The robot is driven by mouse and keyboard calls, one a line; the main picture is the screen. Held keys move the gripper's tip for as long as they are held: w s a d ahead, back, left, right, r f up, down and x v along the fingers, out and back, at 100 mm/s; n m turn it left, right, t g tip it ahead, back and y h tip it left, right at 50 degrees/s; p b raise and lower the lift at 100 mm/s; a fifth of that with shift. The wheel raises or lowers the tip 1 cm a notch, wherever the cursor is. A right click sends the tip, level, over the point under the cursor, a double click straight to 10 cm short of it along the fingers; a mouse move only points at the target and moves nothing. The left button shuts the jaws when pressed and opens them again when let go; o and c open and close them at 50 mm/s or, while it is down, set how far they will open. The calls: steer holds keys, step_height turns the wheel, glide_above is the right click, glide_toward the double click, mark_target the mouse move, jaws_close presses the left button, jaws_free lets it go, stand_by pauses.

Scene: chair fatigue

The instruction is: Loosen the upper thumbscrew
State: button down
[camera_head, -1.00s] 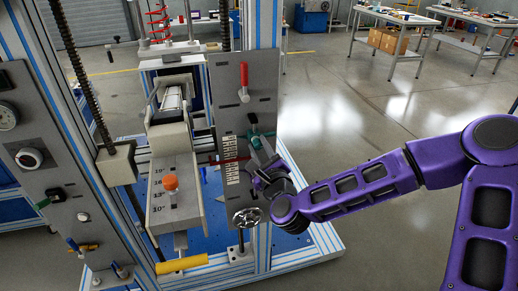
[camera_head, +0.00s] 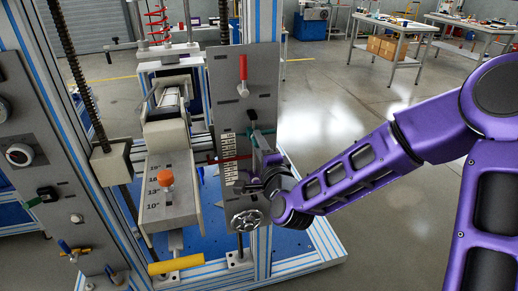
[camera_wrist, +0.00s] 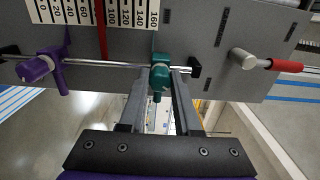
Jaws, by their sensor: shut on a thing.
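The upper thumbscrew is a teal knob (camera_wrist: 160,76) on a thin metal rod in front of a grey panel. It also shows small and partly hidden at the panel in the head view (camera_head: 257,139). My gripper (camera_wrist: 163,78) has its two grey fingers on either side of the teal knob's stem, shut on it. A purple thumbscrew (camera_wrist: 38,68) sits lower on the same rod, at the left of the wrist view. In the head view my gripper (camera_head: 261,150) reaches the panel from the right, and its fingertips are hard to make out.
A white scale with a red pointer (camera_wrist: 101,28) lies beside the rod. A red-handled lever (camera_head: 243,68) sits higher on the grey panel (camera_head: 224,75). A round handwheel (camera_head: 247,219) is below. An orange-capped post (camera_head: 166,179) stands left. The floor to the right is open.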

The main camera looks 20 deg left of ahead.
steer(key=n+b, duration=0.2)
steer(key=n, duration=0.2)
steer(key=shift+b, duration=0.3)
steer(key=shift+r+n+b, duration=0.1)
steer(key=shift+n+b, duration=0.25)
steer(key=shift+n, duration=0.95)
steer(key=c, duration=0.6)
jaws_free()
steer(key=shift+s, duration=0.1)
